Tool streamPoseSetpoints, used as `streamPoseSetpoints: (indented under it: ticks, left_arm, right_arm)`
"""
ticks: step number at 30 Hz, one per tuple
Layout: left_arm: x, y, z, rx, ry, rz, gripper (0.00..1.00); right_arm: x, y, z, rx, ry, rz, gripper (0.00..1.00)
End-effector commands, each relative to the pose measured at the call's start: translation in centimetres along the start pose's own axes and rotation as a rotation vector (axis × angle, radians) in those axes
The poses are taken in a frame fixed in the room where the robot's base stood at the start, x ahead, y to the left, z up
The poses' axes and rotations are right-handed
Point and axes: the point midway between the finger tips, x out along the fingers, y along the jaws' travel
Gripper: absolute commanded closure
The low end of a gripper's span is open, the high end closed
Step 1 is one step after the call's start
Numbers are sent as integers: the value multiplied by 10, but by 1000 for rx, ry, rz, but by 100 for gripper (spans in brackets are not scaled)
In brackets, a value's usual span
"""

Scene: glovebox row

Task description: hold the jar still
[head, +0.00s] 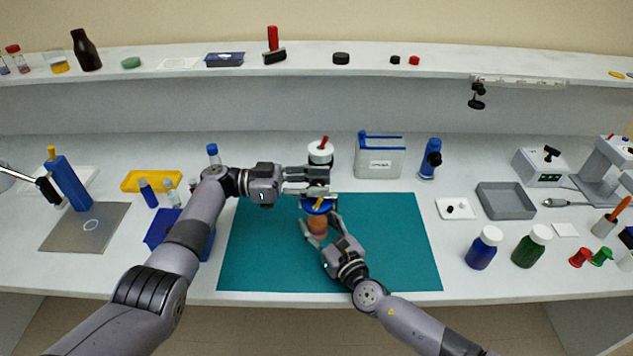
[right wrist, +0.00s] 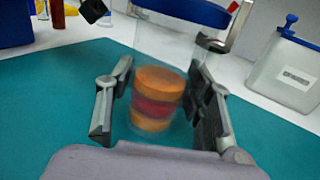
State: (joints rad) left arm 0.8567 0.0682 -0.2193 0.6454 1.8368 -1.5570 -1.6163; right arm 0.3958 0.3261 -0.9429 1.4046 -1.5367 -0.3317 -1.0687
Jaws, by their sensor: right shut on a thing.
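The jar (head: 318,223) stands on the teal mat (head: 265,255). It is clear, with orange and red contents and a blue lid (head: 312,206). In the right wrist view the jar (right wrist: 155,100) is between the fingers of my right gripper (right wrist: 158,108). My right gripper (head: 322,236) is shut on the jar from the front right. My left gripper (head: 318,181) is just above and behind the lid, its fingers pointing right. Whether its fingers touch the lid or close on anything is unclear.
A clear bin with a blue edge (head: 380,160) stands behind the mat. A white round item with a red handle (head: 320,152) is behind my left gripper. A grey tray (head: 506,201) and capped bottles (head: 483,247) are on the right. The mat's right part is clear.

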Motion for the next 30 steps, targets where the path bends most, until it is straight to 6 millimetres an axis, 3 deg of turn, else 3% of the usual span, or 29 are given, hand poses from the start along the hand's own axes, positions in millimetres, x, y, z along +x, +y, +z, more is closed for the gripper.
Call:
streamPoseSetpoints:
  ticks: [5, 17, 20, 30]
  left_arm:
    - [0, 0, 0, 1, 1, 1, 53]
    - [-7, 0, 0, 0, 0, 2, 53]
    - [-22, 0, 0, 0, 0, -1, 53]
    - [-99, 0, -1, -1, 2, -2, 53]
  right_arm:
    - [-1, 0, -3, 2, 6, 1, 94]
    - [-1, 0, -3, 2, 5, 0, 94]
    - [-1, -1, -2, 2, 5, -1, 94]
    - [0, -1, -2, 2, 4, -1, 94]
